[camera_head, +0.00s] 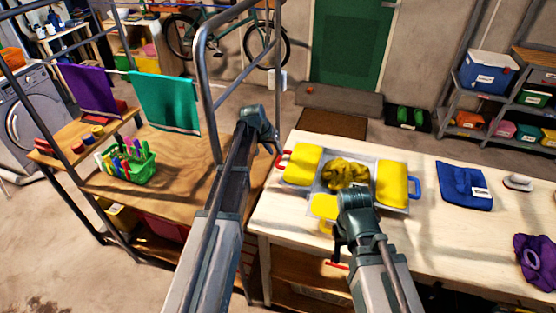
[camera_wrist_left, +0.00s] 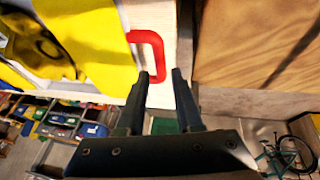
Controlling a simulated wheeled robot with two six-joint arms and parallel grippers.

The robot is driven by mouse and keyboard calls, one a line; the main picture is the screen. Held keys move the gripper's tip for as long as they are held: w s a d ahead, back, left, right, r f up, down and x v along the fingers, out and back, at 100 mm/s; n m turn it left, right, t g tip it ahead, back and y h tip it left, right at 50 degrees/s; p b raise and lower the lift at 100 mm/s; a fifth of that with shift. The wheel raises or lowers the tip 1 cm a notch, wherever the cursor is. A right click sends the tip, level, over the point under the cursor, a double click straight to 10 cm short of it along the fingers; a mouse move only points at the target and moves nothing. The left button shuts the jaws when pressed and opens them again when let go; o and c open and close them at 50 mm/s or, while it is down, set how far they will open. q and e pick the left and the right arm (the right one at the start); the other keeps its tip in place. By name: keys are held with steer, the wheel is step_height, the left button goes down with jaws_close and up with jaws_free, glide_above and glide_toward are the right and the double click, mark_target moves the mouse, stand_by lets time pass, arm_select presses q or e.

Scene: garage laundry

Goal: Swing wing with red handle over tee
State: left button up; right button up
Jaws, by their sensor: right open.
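A folding board (camera_head: 364,165) lies on the pale table with yellow wings. The left wing (camera_head: 301,163) lies flat and carries the red handle (camera_head: 283,159); the right wing (camera_head: 392,184) has a blue handle. A bunched dark-yellow tee (camera_head: 345,173) lies on the middle panel. My left gripper (camera_head: 274,147) is open and empty beside the red handle. In the left wrist view, the red handle (camera_wrist_left: 158,55) is just ahead of the left fingertip; contact is unclear. My right gripper (camera_head: 337,250) is open near the table's front edge, by the yellow front flap (camera_head: 324,207).
A wooden bench (camera_head: 180,170) stands left, with a green basket (camera_head: 127,163) of pens and a metal rack frame above. A blue folded item (camera_head: 466,188) and a purple cloth (camera_head: 535,262) lie to the right on the table (camera_head: 440,235). Bare tabletop lies between them.

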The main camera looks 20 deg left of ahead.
mark_target(279, 157)
arm_select(q)
steer(key=b+x, duration=0.3)
steer(key=x, duration=0.1)
steer(key=shift+f, duration=0.15)
jaws_close()
stand_by(1.3)
